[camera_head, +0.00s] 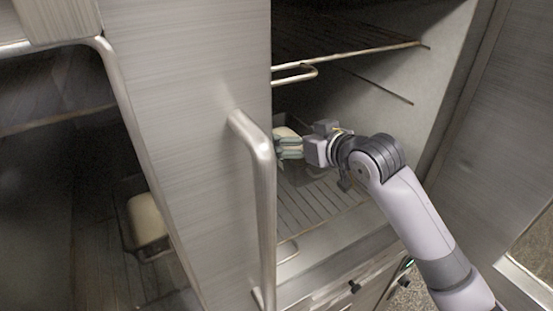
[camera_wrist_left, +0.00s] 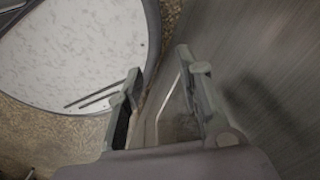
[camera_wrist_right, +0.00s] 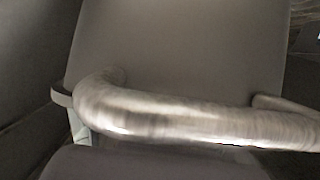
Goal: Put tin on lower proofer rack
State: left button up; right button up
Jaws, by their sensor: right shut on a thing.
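In the head view, my right gripper (camera_head: 289,148) reaches from the right into the open proofer compartment, its fingers pointing left. It is shut at a dark tin (camera_head: 315,174) with pale dough, above the lower wire rack (camera_head: 320,205). The door panel's edge hides the tin's left part. The right wrist view shows a thick shiny metal bar (camera_wrist_right: 190,115) close up before a grey-brown surface; I cannot tell what part this is. My left gripper (camera_wrist_left: 160,85) is open and empty in the left wrist view, outside the head view.
A steel panel with a vertical handle (camera_head: 262,180) stands left of the compartment. An upper rack (camera_head: 350,54) spans above the gripper. Another dark tin with dough (camera_head: 147,220) sits at the left. An open door (camera_head: 480,170) stands right. A pale speckled surface (camera_wrist_left: 70,45) lies below my left gripper.

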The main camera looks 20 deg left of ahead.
aim_at(295, 162)
notch_tip(295, 162, down, 7)
jog(key=shift+p, duration=0.75)
jog(key=shift+f, duration=0.2)
jog(key=shift+f, duration=0.15)
jog(key=o, duration=1.9)
jog(key=shift+f, duration=0.15)
jog(key=b+v, duration=0.2)
jog(key=v, duration=1)
jog(key=shift+s, duration=0.1)
